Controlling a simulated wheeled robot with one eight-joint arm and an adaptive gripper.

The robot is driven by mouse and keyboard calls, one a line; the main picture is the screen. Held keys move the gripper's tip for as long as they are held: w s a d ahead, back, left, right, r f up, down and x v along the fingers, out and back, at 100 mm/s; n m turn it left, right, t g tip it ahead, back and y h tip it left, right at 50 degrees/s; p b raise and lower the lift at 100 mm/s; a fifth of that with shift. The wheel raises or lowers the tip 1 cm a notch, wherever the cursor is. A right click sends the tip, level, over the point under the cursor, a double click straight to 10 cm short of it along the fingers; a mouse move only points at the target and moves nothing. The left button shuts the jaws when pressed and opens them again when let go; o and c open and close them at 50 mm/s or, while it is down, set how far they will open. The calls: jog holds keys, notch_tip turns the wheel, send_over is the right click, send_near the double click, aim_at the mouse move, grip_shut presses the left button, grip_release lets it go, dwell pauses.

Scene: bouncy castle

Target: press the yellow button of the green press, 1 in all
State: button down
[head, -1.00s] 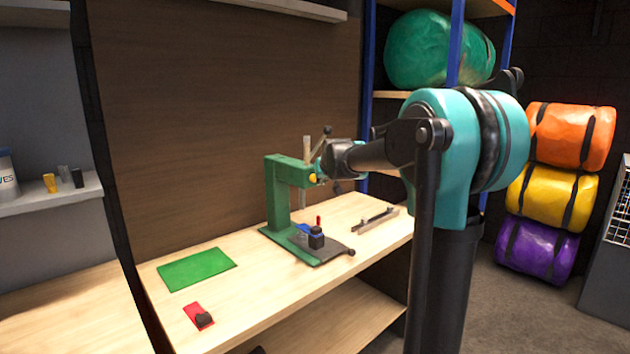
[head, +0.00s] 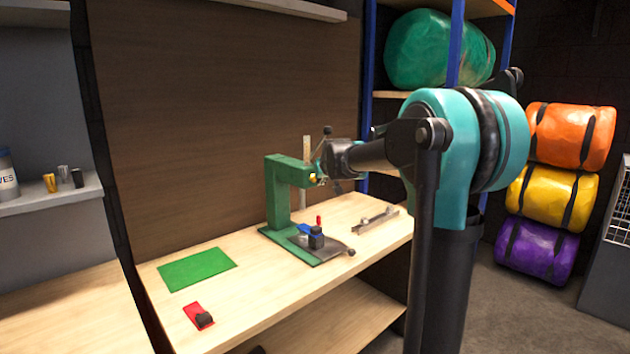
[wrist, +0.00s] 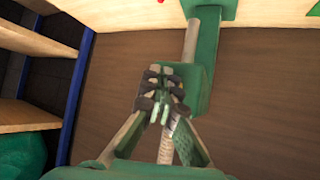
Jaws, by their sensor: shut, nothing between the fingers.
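The green press (head: 278,195) stands on the wooden bench, with its upright column, head and green base plate. The yellow button (head: 313,179) shows on the front of the press head in the head view. In the wrist view the green press head (wrist: 192,85) lies just past my fingertips, and the button is hidden there. My gripper (wrist: 165,105) is shut and empty, its fingertips close to the press head. I cannot tell whether they touch it. In the head view my gripper is mostly hidden by my own arm.
A green mat (head: 197,269) and a red piece with a dark block (head: 198,315) lie on the bench's left part. A metal bar (head: 375,219) lies right of the press. A blue-posted shelf (head: 367,110) stands behind my arm.

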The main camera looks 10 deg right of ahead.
jog(key=shift+w+a, duration=0.1)
jog(key=shift+w+a, duration=0.15)
jog(key=shift+w, duration=0.05)
jog(key=shift+w+a, duration=0.35)
jog(key=shift+w, duration=0.15)
dwell(1.0)
jog(key=shift+s+d, duration=0.1)
jog(key=shift+s, duration=0.05)
jog(key=shift+s+d, duration=0.5)
jog(key=shift+s, duration=0.2)
jog(key=s+d, duration=0.1)
jog(key=s, duration=0.1)
jog(key=s+d, duration=0.2)
dwell(0.6)
dwell(0.4)
